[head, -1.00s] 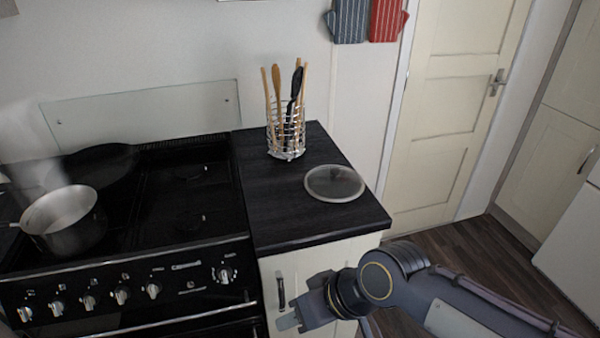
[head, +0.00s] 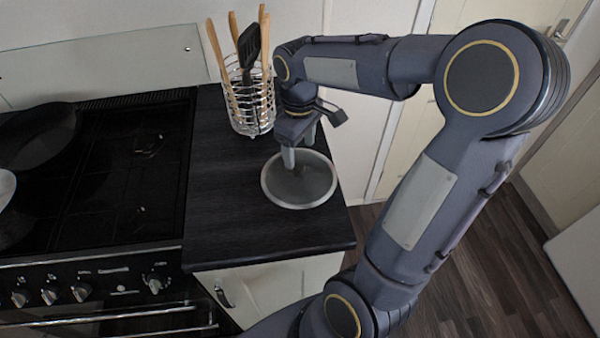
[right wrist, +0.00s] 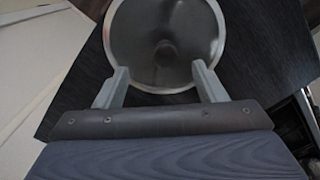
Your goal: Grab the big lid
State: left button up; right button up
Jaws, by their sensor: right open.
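The big lid (head: 300,186) is a round, clear lid with a pale rim. It lies on the dark countertop to the right of the stove. In the right wrist view the lid (right wrist: 165,40) fills the top middle, with a blurred darker spot at its centre. My right gripper (head: 298,158) is over the lid, pointing down. In the right wrist view the right gripper (right wrist: 160,78) is open, its two fingers apart over the near part of the lid with nothing between them. I cannot tell whether the fingertips touch the lid. My left gripper is not in view.
A wire holder (head: 248,98) with wooden and black utensils stands on the counter (head: 225,210), close to my right wrist. A black stove (head: 100,180) with a dark pan (head: 38,135) is at the left. The front of the counter is clear.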

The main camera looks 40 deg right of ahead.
aim_at(299, 165)
jog(key=f, duration=0.5)
jog(key=shift+s+a+f, duration=0.25)
grip_shut()
